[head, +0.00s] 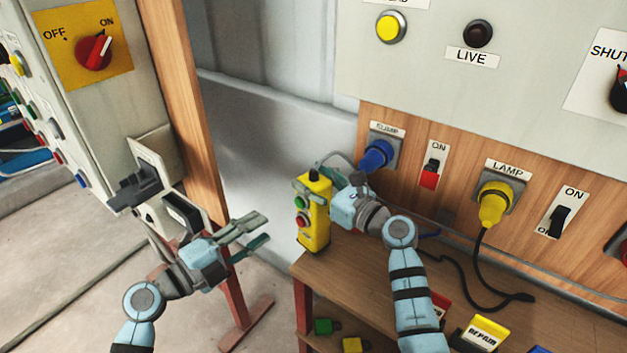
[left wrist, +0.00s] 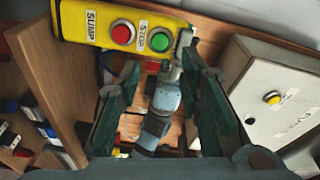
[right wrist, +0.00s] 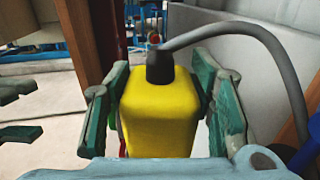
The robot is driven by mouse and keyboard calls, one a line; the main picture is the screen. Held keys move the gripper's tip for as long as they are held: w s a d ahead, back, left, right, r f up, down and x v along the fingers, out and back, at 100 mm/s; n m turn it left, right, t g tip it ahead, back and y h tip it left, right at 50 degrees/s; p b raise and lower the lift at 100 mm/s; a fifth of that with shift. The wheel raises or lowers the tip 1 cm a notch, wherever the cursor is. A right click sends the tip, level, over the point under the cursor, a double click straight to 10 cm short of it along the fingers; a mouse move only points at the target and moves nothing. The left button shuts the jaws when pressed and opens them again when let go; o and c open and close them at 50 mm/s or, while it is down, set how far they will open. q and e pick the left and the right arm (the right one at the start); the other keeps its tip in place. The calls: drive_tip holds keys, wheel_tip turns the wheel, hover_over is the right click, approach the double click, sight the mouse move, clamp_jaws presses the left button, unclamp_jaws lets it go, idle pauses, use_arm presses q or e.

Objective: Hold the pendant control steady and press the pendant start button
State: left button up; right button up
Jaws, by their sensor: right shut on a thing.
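The yellow pendant control (head: 316,232) hangs upright at the left end of the wooden bench. My right gripper (head: 322,192) is shut on its upper part, and the right wrist view shows the pendant (right wrist: 160,110) between the two fingers. The green button (head: 300,203) sits above the red button (head: 302,221) on the pendant's left-facing side. My left gripper (head: 256,232) is open and empty, left of the pendant and apart from it. In the left wrist view the green button (left wrist: 160,40) and red button (left wrist: 122,34) lie just beyond its fingertips, with SUMP and STOP labels.
The wooden bench (head: 370,275) carries a black cable and small labelled blocks. Behind it are a blue plug (head: 377,155), a yellow lamp plug (head: 495,204) and switches on the panel. A wooden post (head: 185,100) and grey cabinet stand left. Open floor lies below my left arm.

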use_arm(q)
clamp_jaws()
idle(1.2)
